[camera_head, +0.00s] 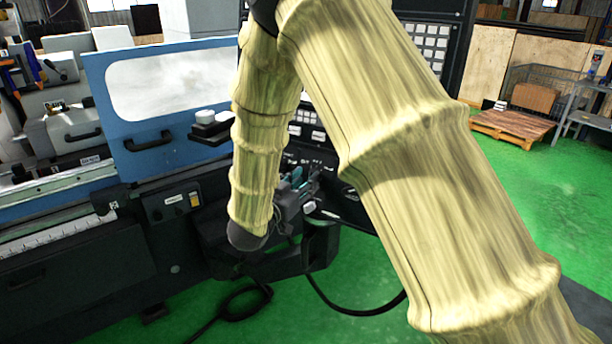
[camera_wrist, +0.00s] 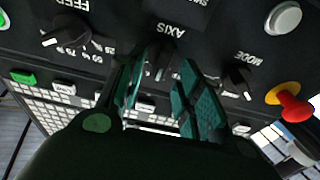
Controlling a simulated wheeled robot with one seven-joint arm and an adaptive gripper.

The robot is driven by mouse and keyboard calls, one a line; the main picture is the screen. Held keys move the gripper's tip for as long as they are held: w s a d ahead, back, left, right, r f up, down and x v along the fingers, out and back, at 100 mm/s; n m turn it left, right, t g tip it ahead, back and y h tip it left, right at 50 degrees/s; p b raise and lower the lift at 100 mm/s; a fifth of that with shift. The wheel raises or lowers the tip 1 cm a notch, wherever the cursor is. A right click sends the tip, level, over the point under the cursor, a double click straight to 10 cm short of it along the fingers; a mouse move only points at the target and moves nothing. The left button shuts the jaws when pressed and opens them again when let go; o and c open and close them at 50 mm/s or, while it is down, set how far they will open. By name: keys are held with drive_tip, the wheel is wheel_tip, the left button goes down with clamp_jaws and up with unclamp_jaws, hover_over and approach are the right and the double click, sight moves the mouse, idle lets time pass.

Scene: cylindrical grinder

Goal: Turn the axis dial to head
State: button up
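The black axis dial (camera_wrist: 160,64) is on the dark control panel in the wrist view, beside the upside-down label AXIS. My gripper (camera_wrist: 168,78) is in front of it, its two teal fingers apart, one on each side of the dial. The fingers partly cover the dial, so its pointer and position marks are not readable, and I cannot tell whether they touch it. In the head view my gripper (camera_head: 298,182) is at the control panel, small and partly behind my arm; the dial cannot be made out there.
The feed dial (camera_wrist: 68,38) is left of the fingers and the mode dial (camera_wrist: 238,82) close on the right. A red knob on yellow (camera_wrist: 290,104) and a white button (camera_wrist: 285,17) are farther right. The blue machine door (camera_head: 110,95) stands left; green floor (camera_head: 530,200) is open at right.

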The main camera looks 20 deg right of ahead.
drive_tip(key=shift+w+d, duration=0.5)
drive_tip(key=shift+d, duration=0.05)
clamp_jaws()
